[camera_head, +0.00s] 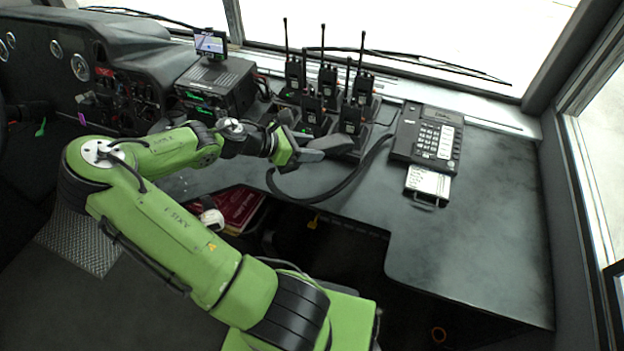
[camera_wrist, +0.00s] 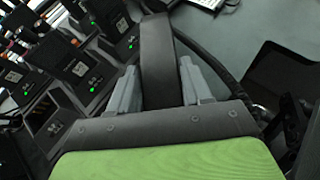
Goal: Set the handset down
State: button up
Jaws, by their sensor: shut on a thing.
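The dark handset (camera_head: 332,144) is held by my gripper (camera_head: 303,153) above the console, just in front of the radio chargers. In the wrist view, both fingers of my gripper (camera_wrist: 160,85) close on the two sides of the handset (camera_wrist: 157,42), which extends away between them. A thick dark cord (camera_head: 358,174) loops from near the handset to the left side of the desk phone (camera_head: 403,138). The phone, with a keypad and a small screen, sits at the right on the console. The handset's near end is partly hidden by my gripper.
Several handheld radios (camera_head: 328,82) stand in chargers behind the handset. A card-like device (camera_head: 428,182) lies in front of the phone. The console top (camera_head: 470,240) is bare at the right, with a dark opening below its inner edge.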

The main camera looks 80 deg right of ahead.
notch_tip(320, 180, down, 9)
jog(key=b, duration=0.2)
jog(key=shift+r+b, duration=0.2)
jog(key=shift+b, duration=0.15)
jog(key=shift+r, duration=0.1)
jog(key=o, duration=1.2)
jog(key=shift+w, duration=0.1)
jog(key=shift+c, duration=0.2)
